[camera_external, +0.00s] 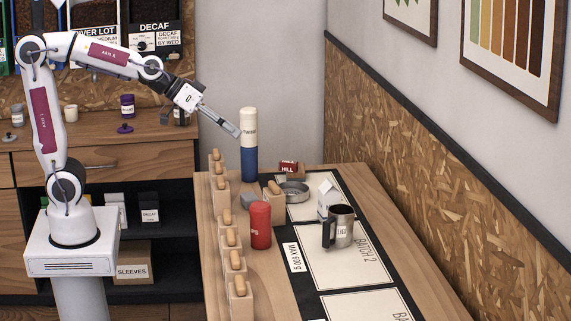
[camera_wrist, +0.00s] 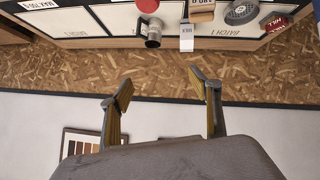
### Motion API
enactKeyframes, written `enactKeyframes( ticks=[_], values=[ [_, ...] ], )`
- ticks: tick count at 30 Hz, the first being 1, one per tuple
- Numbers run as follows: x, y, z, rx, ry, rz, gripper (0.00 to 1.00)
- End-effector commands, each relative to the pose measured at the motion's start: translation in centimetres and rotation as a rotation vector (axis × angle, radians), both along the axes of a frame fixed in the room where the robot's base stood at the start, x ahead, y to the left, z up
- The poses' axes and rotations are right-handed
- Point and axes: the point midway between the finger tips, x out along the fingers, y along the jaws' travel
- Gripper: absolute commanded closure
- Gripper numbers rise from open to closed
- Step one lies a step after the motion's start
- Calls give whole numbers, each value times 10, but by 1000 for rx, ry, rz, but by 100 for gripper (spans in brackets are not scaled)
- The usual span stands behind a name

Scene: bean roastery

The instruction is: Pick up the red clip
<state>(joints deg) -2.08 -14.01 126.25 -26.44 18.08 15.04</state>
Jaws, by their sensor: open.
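I cannot make out a clear red clip. A small red item lettered HILL (camera_external: 288,167) lies at the far end of the table behind a round metal tin (camera_external: 293,190); it also shows at the right of the wrist view (camera_wrist: 276,24). A red cylinder (camera_external: 260,226) stands nearer, and its red top shows in the wrist view (camera_wrist: 147,5). My gripper (camera_external: 233,130) is raised above the table's far left, beside the white-and-blue cylinder in the picture; whether they touch is unclear. In the wrist view my gripper (camera_wrist: 164,92) is open and empty.
The tall white-and-blue cylinder (camera_external: 249,163) stands at the far left. A metal mug (camera_external: 341,228) and white carton (camera_external: 326,196) stand on the mat. Several wooden blocks with rounded tops line the table's left edge (camera_external: 230,245). A chipboard wall (camera_external: 400,160) bounds the right.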

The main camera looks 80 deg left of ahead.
Motion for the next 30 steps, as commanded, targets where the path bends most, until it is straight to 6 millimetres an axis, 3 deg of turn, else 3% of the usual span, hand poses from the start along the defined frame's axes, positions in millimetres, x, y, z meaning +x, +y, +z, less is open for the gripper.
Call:
enactKeyframes(
  ticks=[3,15,24,30],
  values=[
    [32,9,2,-13,-39,41,38],
    [125,56,-1,-22,-164,215,38],
    [179,105,-22,6,-226,379,38],
    [205,142,-45,43,-249,499,38]
  ],
)
